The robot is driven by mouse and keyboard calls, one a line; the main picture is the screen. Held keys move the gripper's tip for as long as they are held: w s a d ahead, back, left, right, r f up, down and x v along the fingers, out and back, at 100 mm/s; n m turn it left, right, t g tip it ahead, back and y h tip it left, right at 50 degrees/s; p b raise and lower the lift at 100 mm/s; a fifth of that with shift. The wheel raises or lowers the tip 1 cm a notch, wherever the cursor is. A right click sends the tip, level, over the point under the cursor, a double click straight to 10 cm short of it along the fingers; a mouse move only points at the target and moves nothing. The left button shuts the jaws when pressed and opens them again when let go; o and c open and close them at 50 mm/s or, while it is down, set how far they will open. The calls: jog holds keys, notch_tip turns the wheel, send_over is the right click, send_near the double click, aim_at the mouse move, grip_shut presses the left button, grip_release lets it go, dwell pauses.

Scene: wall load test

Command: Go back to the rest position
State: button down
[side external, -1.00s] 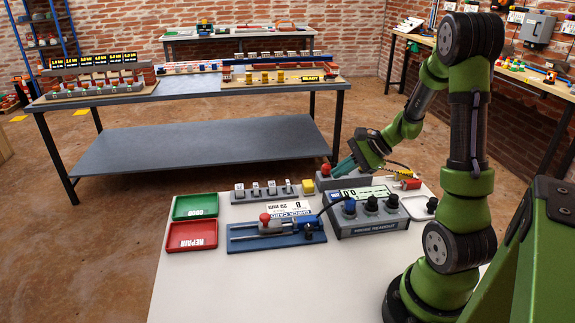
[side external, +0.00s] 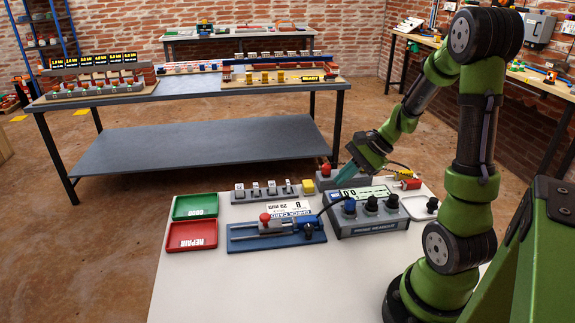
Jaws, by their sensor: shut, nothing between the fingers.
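My gripper (side external: 346,172) is at the end of the green arm, in the side external view. It hangs tilted down and to the left above the back edge of the white table, near the probe readout box (side external: 368,214). Its fingers are shut with nothing between them. The tips are small and partly lost against the red-topped grey block (side external: 325,172) behind the box. I cannot tell the exact gap between the tips and that block.
A blue fixture (side external: 276,235), green tray (side external: 195,206) and red tray (side external: 192,235) lie left on the white table (side external: 230,285). A row of grey blocks (side external: 268,190) stands behind. The table's front left is clear. A long dark bench (side external: 190,88) stands beyond.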

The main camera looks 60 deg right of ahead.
jog(key=s+a+r+n+h, duration=0.1)
jog(key=s+a+r+n, duration=0.1)
jog(key=a+r+n, duration=0.4)
jog(key=s+a+r+n+h, duration=0.1)
jog(key=s+a+r+n, duration=0.2)
jog(key=a+r+n, duration=0.4)
jog(key=a+n, duration=0.2)
jog(key=a, duration=0.5)
jog(key=shift+a+r+n+t, duration=0.15)
jog(key=shift+a+n+t, duration=0.05)
jog(key=shift+n+t, duration=0.2)
